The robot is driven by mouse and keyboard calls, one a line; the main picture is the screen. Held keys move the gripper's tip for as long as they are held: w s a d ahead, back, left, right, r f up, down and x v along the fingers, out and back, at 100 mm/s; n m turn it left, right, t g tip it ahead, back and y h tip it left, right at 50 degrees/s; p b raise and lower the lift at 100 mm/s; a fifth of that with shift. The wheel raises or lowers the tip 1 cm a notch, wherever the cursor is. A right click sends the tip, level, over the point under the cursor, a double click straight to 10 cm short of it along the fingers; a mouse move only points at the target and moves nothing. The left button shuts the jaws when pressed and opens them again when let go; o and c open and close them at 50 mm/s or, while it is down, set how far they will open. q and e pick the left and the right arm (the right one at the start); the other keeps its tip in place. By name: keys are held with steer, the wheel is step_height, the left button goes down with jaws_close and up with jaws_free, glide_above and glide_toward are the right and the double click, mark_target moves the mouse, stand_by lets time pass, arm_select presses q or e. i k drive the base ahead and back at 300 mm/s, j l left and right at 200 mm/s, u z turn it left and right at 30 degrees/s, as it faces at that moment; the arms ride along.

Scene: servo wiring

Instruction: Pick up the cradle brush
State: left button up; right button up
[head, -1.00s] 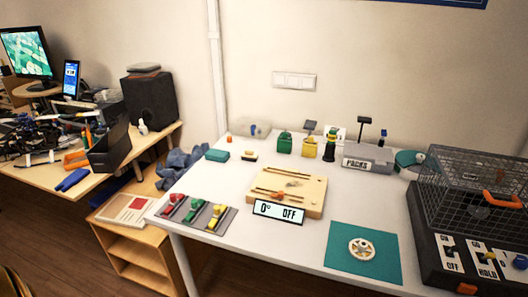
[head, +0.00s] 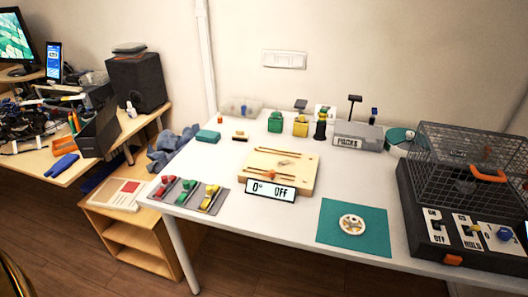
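A small brush-like block (head: 240,137), tan on top with a dark lower edge, lies at the back left of the white table. I take it to be the cradle brush; it is too small to tell in detail. It stands apart, between a teal block (head: 208,136) and a green container (head: 275,122). A wooden cradle board (head: 283,178) with thin rods on it lies in front of it. Neither of my grippers shows in the head view.
A display reading "0° OFF" (head: 270,190) fronts the board. Coloured clips on a grey mat (head: 188,196) lie front left. A teal mat (head: 335,233) carries a white wheel (head: 352,224). A wire cage (head: 470,165) fills the right. Bare tabletop (head: 225,160) lies left of the board.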

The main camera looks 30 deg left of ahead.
mark_target(239, 135)
steer(key=j+z, duration=0.15)
steer(key=j, duration=0.85)
steer(key=k+j+z, duration=0.1)
steer(key=j, duration=0.85)
